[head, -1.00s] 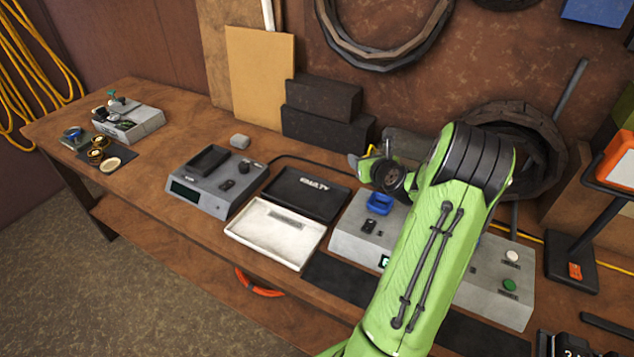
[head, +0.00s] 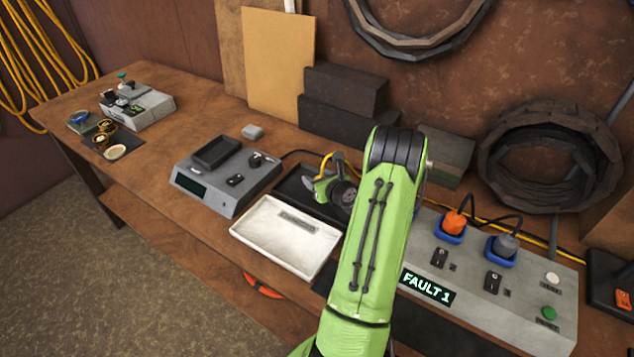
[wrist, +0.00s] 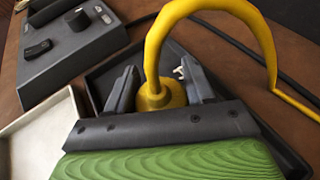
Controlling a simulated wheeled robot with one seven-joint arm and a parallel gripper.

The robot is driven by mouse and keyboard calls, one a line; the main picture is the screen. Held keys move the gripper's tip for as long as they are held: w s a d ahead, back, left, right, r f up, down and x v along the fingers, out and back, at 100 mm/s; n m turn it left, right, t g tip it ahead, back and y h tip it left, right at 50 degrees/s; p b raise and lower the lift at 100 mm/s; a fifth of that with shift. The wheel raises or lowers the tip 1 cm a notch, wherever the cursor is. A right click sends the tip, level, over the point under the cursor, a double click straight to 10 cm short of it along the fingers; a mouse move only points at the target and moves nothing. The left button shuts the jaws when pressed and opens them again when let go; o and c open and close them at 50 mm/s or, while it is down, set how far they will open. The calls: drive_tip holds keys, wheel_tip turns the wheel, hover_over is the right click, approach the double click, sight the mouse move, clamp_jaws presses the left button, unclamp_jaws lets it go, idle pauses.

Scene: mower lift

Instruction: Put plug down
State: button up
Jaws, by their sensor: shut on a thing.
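My gripper (wrist: 158,88) is shut on a yellow plug (wrist: 162,97), with its two dark fingers on either side of it. A yellow cable (wrist: 197,5) arches up from the plug and down to the right. In the wrist view the plug is over the black tray (wrist: 100,78); whether it touches the tray is unclear. In the head view my gripper (head: 322,186) is over the black tray (head: 290,184), and my wrist hides most of the plug. The white tray (head: 284,239) is in front, empty.
The grey test box (head: 478,310) at right reads FAULT 1, with an orange plug (head: 454,222) and a grey plug (head: 504,243) in blue sockets. A grey scale-like device (head: 222,186) stands left of the trays. Dark blocks (head: 343,94) stand behind.

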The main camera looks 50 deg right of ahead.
drive_tip(key=shift+f, duration=0.1)
drive_tip(key=shift+f, duration=0.2)
drive_tip(key=o, duration=1.1)
drive_tip(key=shift+r, duration=0.1)
